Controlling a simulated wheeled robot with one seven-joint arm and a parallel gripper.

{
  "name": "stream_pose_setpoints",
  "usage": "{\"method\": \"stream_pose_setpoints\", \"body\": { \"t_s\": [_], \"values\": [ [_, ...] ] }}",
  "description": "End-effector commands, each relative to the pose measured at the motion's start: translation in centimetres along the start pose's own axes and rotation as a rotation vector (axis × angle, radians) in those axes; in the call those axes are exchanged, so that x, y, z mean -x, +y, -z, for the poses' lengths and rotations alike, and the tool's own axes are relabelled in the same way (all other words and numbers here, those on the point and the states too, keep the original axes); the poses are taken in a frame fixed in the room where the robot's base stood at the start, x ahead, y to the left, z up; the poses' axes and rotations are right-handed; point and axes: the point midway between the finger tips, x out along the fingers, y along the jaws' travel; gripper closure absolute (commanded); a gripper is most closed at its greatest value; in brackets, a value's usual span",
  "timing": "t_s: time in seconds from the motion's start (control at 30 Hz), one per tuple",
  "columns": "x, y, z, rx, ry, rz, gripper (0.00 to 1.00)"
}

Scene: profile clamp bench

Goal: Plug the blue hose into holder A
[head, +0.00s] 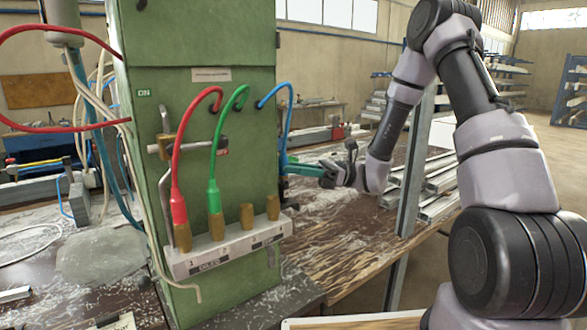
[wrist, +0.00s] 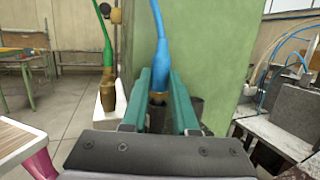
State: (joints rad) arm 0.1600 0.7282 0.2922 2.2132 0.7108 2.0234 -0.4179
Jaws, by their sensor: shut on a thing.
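The blue hose (head: 285,115) comes out of the green cabinet, arches over and runs down to my gripper (head: 288,168) at the cabinet's right side. In the wrist view, my gripper (wrist: 159,85) has its teal fingers shut on the blue hose (wrist: 159,45), which hangs almost upright. Its brass end (wrist: 157,97) shows between the fingers, over a dark cup-like part (wrist: 157,118). I cannot tell whether the end is inside it. A second dark cup (wrist: 196,106) is partly hidden by the right finger. I see no readable letter marking holder A.
The green cabinet (head: 205,110) stands close to my gripper. A pale block (head: 215,256) on its front has brass sockets; the red hose (head: 178,207) and green hose (head: 213,195) end there, and two sockets at right are empty. A metal post (head: 412,170) stands near my arm.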

Motion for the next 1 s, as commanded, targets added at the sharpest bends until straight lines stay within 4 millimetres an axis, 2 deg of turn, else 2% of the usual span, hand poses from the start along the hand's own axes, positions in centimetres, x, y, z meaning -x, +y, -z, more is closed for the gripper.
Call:
{"method": "stream_pose_setpoints", "body": {
  "t_s": [0.9, 0.93, 1.0],
  "values": [
    [0.2, 0.0, 1.0, 0.0, 0.0, 0.0, 1.0],
    [0.2, 0.0, 1.0, 0.0, 0.0, 0.0, 0.69],
    [0.2, 0.0, 1.0, 0.0, 0.0, 0.0, 0.42]
  ]
}}
